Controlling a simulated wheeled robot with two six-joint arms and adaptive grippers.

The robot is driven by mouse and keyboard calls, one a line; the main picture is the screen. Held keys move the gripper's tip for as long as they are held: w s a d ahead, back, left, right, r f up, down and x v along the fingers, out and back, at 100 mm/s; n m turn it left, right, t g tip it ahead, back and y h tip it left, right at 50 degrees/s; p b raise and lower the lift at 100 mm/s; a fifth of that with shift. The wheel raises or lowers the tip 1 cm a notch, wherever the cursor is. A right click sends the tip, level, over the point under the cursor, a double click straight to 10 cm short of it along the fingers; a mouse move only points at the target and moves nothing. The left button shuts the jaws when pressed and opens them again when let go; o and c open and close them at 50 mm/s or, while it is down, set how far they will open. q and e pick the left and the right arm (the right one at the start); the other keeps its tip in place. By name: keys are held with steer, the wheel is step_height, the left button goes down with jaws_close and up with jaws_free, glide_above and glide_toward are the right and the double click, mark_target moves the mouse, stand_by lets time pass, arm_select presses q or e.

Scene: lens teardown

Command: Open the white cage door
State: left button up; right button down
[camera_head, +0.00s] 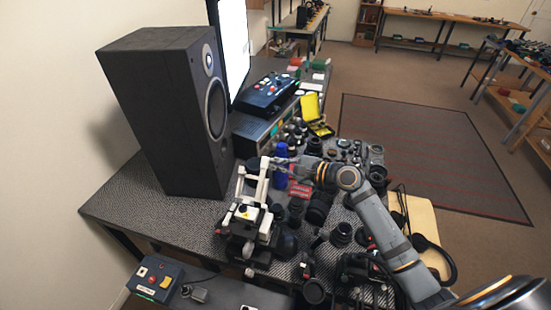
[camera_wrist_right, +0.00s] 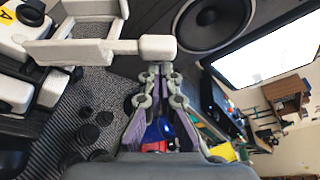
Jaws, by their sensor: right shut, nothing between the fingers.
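The white cage (camera_head: 242,214) is a white frame with a yellow warning label on a dark base, near the front of the bench. Its white door bars (camera_head: 263,182) reach toward the back and end near my right gripper. In the right wrist view the white door bar (camera_wrist_right: 85,50) ends in a rounded white block (camera_wrist_right: 157,47). My right gripper (camera_head: 275,162) is shut and empty, with its fingertips (camera_wrist_right: 158,70) close by this block. I cannot tell whether they touch it. How far the door stands open is unclear. My left gripper is not in view.
A tall black speaker (camera_head: 155,110) stands left of the cage. A blue bottle (camera_head: 281,154) and several dark lens parts crowd the bench right of it. A yellow case (camera_head: 314,113) lies open behind. Headphones (camera_head: 440,258) lie at the right.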

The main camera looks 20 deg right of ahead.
steer(key=s+a+r+n+t, duration=0.1)
steer(key=r+n, duration=0.1)
steer(key=s+a+r+n+t, duration=0.1)
steer(key=s+n, duration=0.1)
steer(key=shift+s+a+r, duration=0.2)
steer(key=shift+s+r, duration=0.1)
steer(key=shift+r, duration=0.05)
steer(key=shift+w+d+f+b, duration=0.1)
steer(key=shift+w+f+b, duration=0.05)
steer(key=shift+b, duration=0.2)
